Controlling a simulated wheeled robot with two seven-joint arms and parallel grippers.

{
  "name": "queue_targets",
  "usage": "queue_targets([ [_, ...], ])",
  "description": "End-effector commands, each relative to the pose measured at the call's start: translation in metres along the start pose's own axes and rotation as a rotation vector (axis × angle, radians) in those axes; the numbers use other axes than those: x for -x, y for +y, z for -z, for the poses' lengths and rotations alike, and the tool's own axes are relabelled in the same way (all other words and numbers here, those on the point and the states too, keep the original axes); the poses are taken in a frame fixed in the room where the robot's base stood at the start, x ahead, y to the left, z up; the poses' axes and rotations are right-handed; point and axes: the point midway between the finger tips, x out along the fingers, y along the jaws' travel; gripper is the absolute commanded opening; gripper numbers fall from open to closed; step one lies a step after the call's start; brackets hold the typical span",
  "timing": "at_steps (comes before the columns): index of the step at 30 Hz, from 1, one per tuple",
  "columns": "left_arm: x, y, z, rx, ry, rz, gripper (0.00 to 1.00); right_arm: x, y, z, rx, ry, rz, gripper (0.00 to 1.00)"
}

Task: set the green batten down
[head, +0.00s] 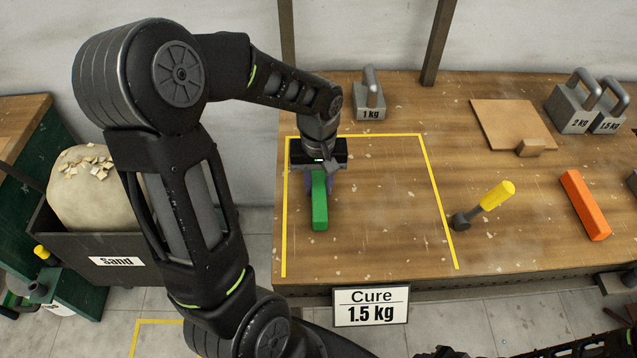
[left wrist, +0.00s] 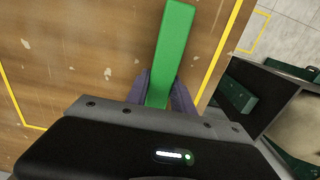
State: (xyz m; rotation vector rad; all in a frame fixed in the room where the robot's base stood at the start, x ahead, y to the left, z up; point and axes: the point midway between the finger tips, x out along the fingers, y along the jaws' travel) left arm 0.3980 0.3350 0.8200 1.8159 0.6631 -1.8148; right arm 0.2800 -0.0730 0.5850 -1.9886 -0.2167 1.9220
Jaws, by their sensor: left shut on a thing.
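The green batten (head: 319,205) is in the jaws of my left gripper (head: 319,184), over the left part of the yellow-taped area on the wooden bench. In the left wrist view the batten (left wrist: 172,50) stretches away from between the purple fingers of the left gripper (left wrist: 163,92), which are shut on it. The batten lies roughly along the left tape line, just inside it. I cannot tell whether its underside touches the bench. My right gripper is not in view.
The bench (head: 380,235) is clear inside the tape (head: 436,185) around the batten. A 1 kg weight (head: 369,100) stands behind it. A yellow-handled hammer (head: 485,205) and an orange bar (head: 585,205) lie to the right. A "Cure 1.5 kg" sign (head: 371,307) hangs in front.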

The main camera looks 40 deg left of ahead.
Motion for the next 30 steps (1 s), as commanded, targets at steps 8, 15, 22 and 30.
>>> queue_targets([
  [8, -0.003, 0.0, 0.0, -0.001, 0.0, 0.0, 0.34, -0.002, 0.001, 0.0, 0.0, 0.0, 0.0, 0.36],
  [15, -0.003, 0.0, 0.0, 0.0, 0.0, 0.0, 0.51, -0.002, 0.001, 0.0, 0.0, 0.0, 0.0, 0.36],
  [22, -0.002, 0.0, 0.0, 0.0, 0.0, 0.0, 0.51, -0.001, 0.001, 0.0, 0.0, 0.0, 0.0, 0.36],
  [30, 0.023, 0.001, 0.001, 0.0, 0.004, -0.003, 0.51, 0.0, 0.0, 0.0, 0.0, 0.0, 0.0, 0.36],
])
